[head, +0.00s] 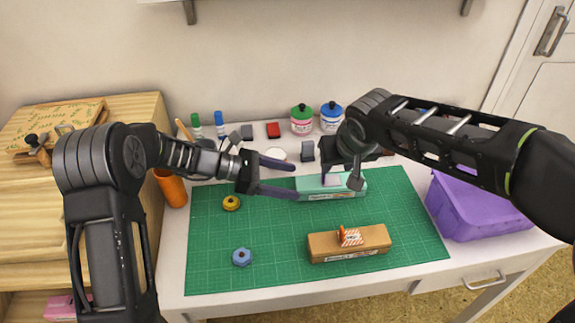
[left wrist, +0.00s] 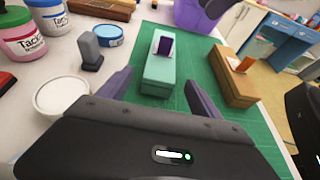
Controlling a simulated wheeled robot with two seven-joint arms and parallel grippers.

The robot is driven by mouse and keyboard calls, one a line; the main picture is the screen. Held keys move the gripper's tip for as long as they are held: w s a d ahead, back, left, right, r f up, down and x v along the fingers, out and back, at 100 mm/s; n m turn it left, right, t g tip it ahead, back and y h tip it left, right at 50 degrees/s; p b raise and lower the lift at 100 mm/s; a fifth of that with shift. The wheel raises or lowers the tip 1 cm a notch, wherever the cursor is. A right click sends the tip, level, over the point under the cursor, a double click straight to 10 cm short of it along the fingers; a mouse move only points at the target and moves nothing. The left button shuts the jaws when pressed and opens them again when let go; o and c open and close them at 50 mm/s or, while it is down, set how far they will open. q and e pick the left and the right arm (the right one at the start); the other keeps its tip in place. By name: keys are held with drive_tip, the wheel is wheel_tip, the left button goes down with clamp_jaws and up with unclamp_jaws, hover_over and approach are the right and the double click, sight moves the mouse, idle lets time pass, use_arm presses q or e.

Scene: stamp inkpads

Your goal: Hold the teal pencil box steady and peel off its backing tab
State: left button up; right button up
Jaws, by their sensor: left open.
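The teal pencil box (head: 346,191) lies on the green mat near its back edge. My left gripper (head: 288,178) is open and empty, left of the box. In the left wrist view its purple fingers (left wrist: 157,88) are apart, with the box ahead between them and not gripped. My right gripper (head: 341,180) overlaps the box in the head view and hides part of its top. Its fingers look apart; whether they touch the box or tab I cannot tell.
A brown box (head: 348,252) with an orange tab lies nearer on the green mat (head: 290,278). Yellow (head: 231,203) and blue (head: 242,257) knobs sit on the mat's left. A purple bin (head: 475,212) stands right. Pots (head: 302,121) and stamps line the back. The mat's centre is free.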

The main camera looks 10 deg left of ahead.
sight(313, 187)
use_arm(q)
drive_tip(key=x, duration=0.7)
drive_tip(key=shift+d+f, duration=0.2)
drive_tip(key=shift+f, duration=0.2)
